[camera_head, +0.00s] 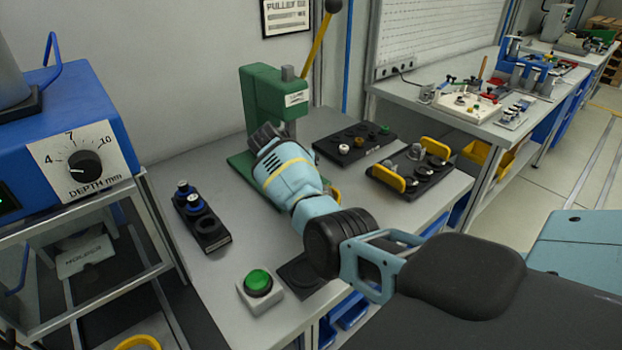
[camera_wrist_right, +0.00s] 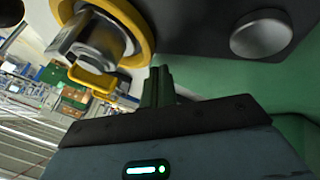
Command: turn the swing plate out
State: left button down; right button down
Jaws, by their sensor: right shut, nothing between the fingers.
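The green press (camera_head: 262,92) stands on the bench with its yellow lever up. My right arm reaches in front of it and hides its lower part. A bit of yellow (camera_head: 335,194) shows just beyond the arm. In the right wrist view a dark plate (camera_wrist_right: 195,27) fills the top, with a yellow ring (camera_wrist_right: 143,35) around a metal shaft and a small yellow loop (camera_wrist_right: 92,82) below. I cannot tell for sure which part is the swing plate. My right gripper (camera_wrist_right: 158,84) is shut and empty, right of the loop and apart from it. My left gripper is not in view.
A black holder (camera_head: 208,234) with blue-topped parts and a green push button (camera_head: 259,284) stand on the near bench. Dark trays with knobs (camera_head: 355,144) and with yellow handles (camera_head: 428,180) lie at the right. The blue depth unit (camera_head: 75,140) stands at left.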

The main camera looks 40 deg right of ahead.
jog(key=shift+v, duration=3.9)
jog(key=shift+f, duration=0.1)
